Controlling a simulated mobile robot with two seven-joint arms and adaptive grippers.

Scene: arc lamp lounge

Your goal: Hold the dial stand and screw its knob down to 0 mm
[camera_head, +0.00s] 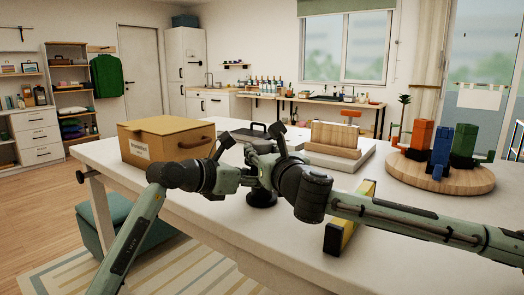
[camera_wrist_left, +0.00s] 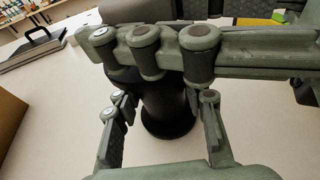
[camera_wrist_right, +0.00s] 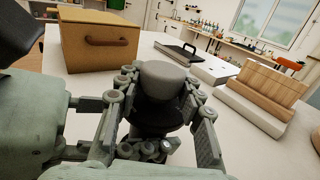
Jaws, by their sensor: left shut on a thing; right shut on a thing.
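The dial stand (camera_head: 262,199) is black with a round foot and stands upright on the white table. Its dark body shows in the left wrist view (camera_wrist_left: 165,112), between the fingers of my left gripper (camera_wrist_left: 163,108), which is shut on it low down. The grey round knob (camera_wrist_right: 166,80) tops the stand in the right wrist view, above a black disc. My right gripper (camera_wrist_right: 162,105) is shut on the knob, one finger on each side. In the head view, both grippers hide most of the stand and knob. No scale reading is visible.
A cardboard box (camera_head: 165,140) with a handle stands left on the table (camera_head: 400,240). A yellow-black level (camera_head: 350,218) lies close by under my right arm. Behind are a wooden block (camera_head: 336,138) and a round board (camera_head: 440,177) with coloured pieces.

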